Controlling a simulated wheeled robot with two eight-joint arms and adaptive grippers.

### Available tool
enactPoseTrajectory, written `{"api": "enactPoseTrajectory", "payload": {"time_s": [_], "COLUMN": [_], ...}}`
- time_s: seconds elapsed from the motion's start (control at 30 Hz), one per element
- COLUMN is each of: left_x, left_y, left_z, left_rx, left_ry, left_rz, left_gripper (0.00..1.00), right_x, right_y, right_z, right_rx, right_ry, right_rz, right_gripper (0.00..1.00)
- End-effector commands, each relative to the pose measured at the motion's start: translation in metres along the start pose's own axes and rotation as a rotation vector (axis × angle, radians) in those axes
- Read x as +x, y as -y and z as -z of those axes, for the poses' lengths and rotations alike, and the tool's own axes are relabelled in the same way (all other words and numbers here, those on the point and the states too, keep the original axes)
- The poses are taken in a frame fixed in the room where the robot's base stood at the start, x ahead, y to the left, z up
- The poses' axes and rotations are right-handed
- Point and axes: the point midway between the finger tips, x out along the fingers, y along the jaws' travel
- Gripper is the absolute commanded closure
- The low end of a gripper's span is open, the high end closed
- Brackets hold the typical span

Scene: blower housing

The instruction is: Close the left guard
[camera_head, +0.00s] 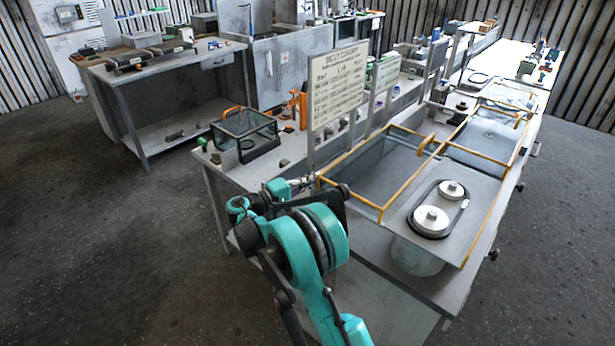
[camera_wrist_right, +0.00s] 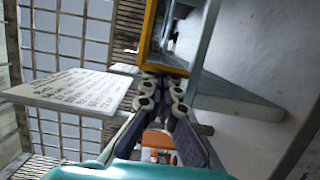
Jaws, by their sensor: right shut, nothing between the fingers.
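The near yellow-framed guard (camera_head: 405,192) with a clear panel stands raised on the left side of the near belt station. Two silver pulleys (camera_head: 431,218) with a black belt lie uncovered on the plate to its right. My right gripper (camera_head: 312,181) is at the guard's near left corner, beside the sign board. In the wrist view its fingers (camera_wrist_right: 163,76) are together and empty, close to the guard's yellow bar (camera_wrist_right: 148,38). I cannot tell whether they touch it. My left gripper is not in view.
A white sign board (camera_head: 338,85) stands just behind the right gripper. A second yellow-framed guard (camera_head: 490,138) is farther back along the bench. A black-framed clear box (camera_head: 245,135) sits on the bench to the left. Open floor lies at left and right.

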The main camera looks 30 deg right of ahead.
Motion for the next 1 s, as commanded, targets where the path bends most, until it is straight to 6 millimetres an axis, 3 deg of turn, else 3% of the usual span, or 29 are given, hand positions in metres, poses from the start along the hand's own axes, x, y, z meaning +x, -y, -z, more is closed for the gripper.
{"api": "enactPoseTrajectory", "payload": {"time_s": [0.4,0.6,0.8,1.0], "left_x": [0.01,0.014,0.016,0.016], "left_y": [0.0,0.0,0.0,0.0], "left_z": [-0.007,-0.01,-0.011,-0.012], "left_rx": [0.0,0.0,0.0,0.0], "left_ry": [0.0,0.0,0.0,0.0], "left_rz": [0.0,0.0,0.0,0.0], "left_gripper": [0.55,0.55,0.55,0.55], "right_x": [0.031,0.043,0.051,0.054], "right_y": [0.001,0.001,0.001,0.0], "right_z": [-0.124,-0.173,-0.203,-0.215], "right_rx": [0.0,0.0,0.0,0.0], "right_ry": [0.005,0.004,0.003,0.003], "right_rz": [0.0,0.0,0.0,0.0], "right_gripper": [1.0,1.0,1.0,1.0]}}
